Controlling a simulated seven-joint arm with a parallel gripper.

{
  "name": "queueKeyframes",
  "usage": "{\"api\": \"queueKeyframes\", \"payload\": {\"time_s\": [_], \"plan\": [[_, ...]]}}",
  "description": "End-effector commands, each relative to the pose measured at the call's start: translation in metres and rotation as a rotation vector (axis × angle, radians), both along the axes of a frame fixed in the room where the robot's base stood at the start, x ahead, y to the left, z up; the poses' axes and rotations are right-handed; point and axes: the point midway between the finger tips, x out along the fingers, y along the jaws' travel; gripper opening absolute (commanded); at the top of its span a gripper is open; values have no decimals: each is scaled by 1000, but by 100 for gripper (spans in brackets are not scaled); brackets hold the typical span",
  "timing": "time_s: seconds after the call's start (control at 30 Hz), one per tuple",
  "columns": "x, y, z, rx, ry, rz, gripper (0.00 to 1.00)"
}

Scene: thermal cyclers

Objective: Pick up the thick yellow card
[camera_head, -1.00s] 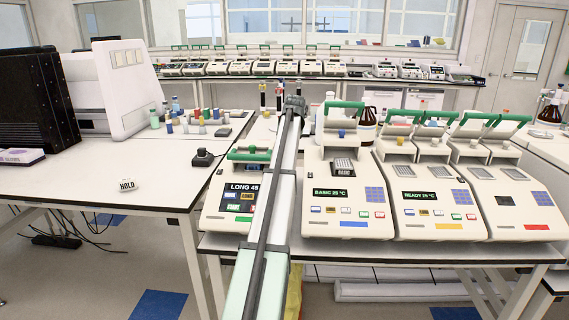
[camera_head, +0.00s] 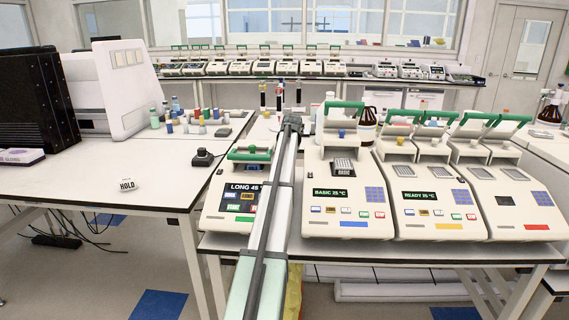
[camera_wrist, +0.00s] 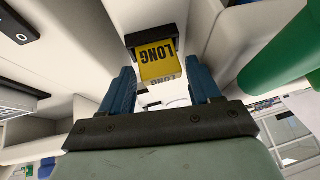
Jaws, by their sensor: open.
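A yellow card (camera_wrist: 157,60) marked LONG shows in the wrist view, sitting in a dark slot on a pale machine face. Its near end is pale and also bears the word LONG. My gripper (camera_wrist: 164,78) is open, with one blue finger on each side below the card. The card lies ahead of the gap between the fingers, and I see no contact. In the head view, my arm reaches over the thermal cycler with the LONG 45 screen (camera_head: 243,190) and hides part of it. The card and the fingers cannot be made out there.
A cycler reading BASIC 25 °C (camera_head: 345,210) stands close right of my arm, with the READY 25 °C cycler (camera_head: 430,208) beyond it. A green handle (camera_wrist: 280,55) is at the right in the wrist view. A HOLD tag (camera_head: 127,185) lies on the left table.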

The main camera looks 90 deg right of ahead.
Motion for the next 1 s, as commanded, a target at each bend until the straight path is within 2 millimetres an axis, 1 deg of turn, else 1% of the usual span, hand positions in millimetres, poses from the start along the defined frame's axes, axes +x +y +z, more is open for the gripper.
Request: {"api": "queueKeyframes", "payload": {"time_s": [0.07, 0.5, 0.73, 0.8, 0.83, 0.87, 1.0], "plan": [[0, 0, 0, 0, 0, 0, 61], [0, 0, 0, 1, 0, 0, 20], [0, 0, 1, 1, -1, 1, 20], [0, 0, 5, 0, -1, 1, 9], [0, 0, 7, 0, -1, 1, 7], [0, 0, 11, 0, -1, 1, 1], [0, -1, 32, -1, 0, 1, 1]]}}
